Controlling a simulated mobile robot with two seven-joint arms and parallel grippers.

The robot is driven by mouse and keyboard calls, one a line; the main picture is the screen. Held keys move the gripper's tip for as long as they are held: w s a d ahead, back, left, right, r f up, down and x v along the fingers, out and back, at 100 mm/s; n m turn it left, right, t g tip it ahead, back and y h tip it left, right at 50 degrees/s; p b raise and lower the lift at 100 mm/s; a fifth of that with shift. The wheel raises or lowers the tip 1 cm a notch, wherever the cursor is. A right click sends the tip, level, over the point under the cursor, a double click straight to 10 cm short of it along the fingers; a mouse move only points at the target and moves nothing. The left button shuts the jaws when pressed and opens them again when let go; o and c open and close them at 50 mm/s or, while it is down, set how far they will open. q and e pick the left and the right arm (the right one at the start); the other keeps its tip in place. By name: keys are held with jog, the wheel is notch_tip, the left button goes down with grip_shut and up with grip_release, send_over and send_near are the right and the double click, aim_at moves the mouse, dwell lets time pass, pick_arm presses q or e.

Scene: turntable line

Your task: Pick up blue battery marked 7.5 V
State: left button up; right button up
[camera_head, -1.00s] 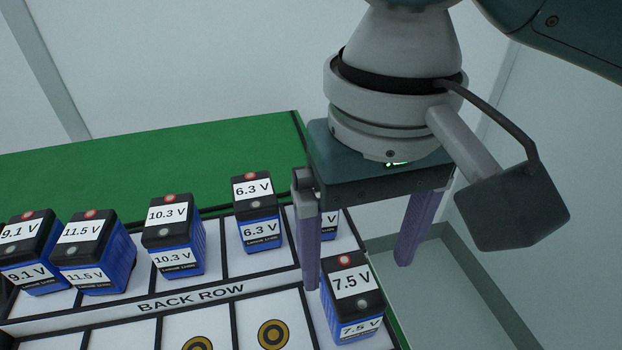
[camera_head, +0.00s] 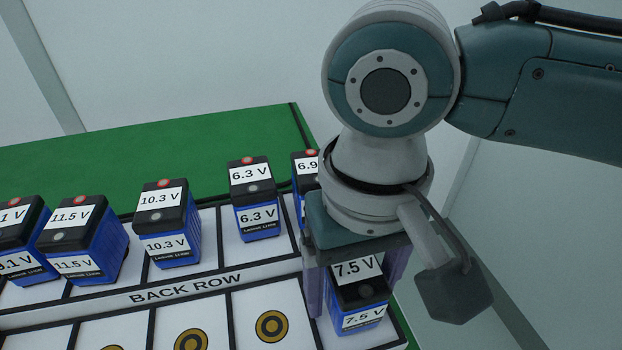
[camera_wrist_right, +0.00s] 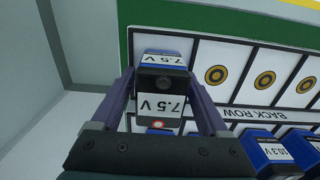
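The blue battery marked 7.5 V (camera_head: 356,301) has a black top and white labels. It stands upright in the front row at the right end of the board. My right gripper (camera_head: 352,285) is over it, with purple fingers on either side. In the right wrist view the battery (camera_wrist_right: 161,85) sits between the two fingers of my right gripper (camera_wrist_right: 165,98), with gaps visible beside it, so the gripper is open. The gripper body hides part of the battery's top in the head view. My left gripper is not in view.
Batteries marked 6.9 V (camera_head: 307,172), 6.3 V (camera_head: 256,215), 10.3 V (camera_head: 170,225) and 11.5 V (camera_head: 82,240) stand in the back row, with another at the left edge. Front-row cells with ring marks (camera_head: 272,326) are empty. The green surface (camera_head: 160,155) behind is clear.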

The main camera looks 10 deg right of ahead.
grip_shut()
dwell(0.4)
jog(key=shift+r, duration=0.15)
